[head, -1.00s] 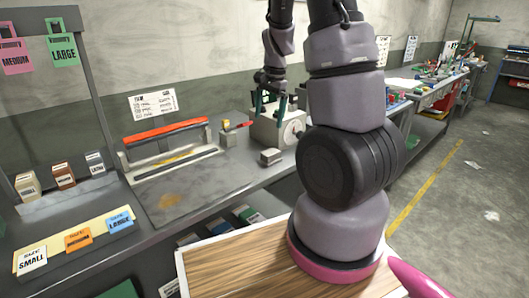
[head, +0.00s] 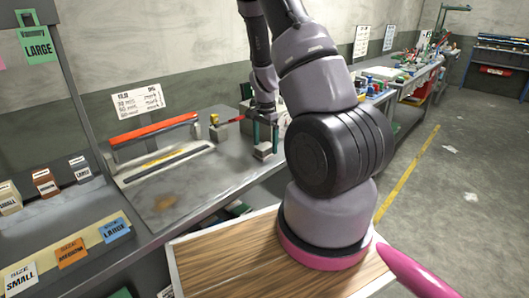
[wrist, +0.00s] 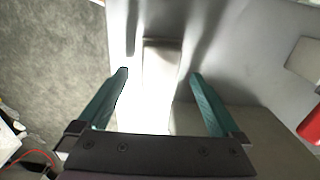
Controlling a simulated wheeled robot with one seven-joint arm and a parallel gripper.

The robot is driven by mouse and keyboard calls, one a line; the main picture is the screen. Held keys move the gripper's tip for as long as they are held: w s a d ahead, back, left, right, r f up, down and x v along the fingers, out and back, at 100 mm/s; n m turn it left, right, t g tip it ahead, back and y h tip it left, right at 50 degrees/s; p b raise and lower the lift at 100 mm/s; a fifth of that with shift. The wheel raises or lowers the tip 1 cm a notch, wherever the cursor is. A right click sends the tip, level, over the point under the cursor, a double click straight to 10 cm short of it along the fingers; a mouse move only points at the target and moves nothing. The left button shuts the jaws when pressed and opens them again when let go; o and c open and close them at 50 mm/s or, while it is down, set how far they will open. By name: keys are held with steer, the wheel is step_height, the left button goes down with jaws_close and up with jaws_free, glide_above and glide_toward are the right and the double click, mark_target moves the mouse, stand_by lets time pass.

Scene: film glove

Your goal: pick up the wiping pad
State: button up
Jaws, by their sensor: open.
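The wiping pad appears to be the small grey block (head: 263,151) on the grey workbench, right of the long red-topped sealer. In the wrist view the pad (wrist: 162,62) looks pale and washed out by glare, with a darker top end. My gripper (head: 266,145) points down over it, its teal fingers open. In the wrist view the fingers of my gripper (wrist: 160,74) lie to either side of the pad, with gaps on both sides. I cannot tell how far the fingertips are above the bench.
The red-topped sealer (head: 155,130) stands on the bench at left. A brown stain (head: 165,202) marks the bench in front of it. A beige box (wrist: 245,120) lies close to the right finger in the wrist view. Small size-marked boxes (head: 47,182) stand further left.

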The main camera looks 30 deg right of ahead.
mark_target(265, 145)
step_height(265, 145, down, 2)
steer(key=shift+f, duration=0.15)
steer(key=c, duration=1.4)
step_height(265, 145, up, 10)
steer(key=shift+r, duration=0.1)
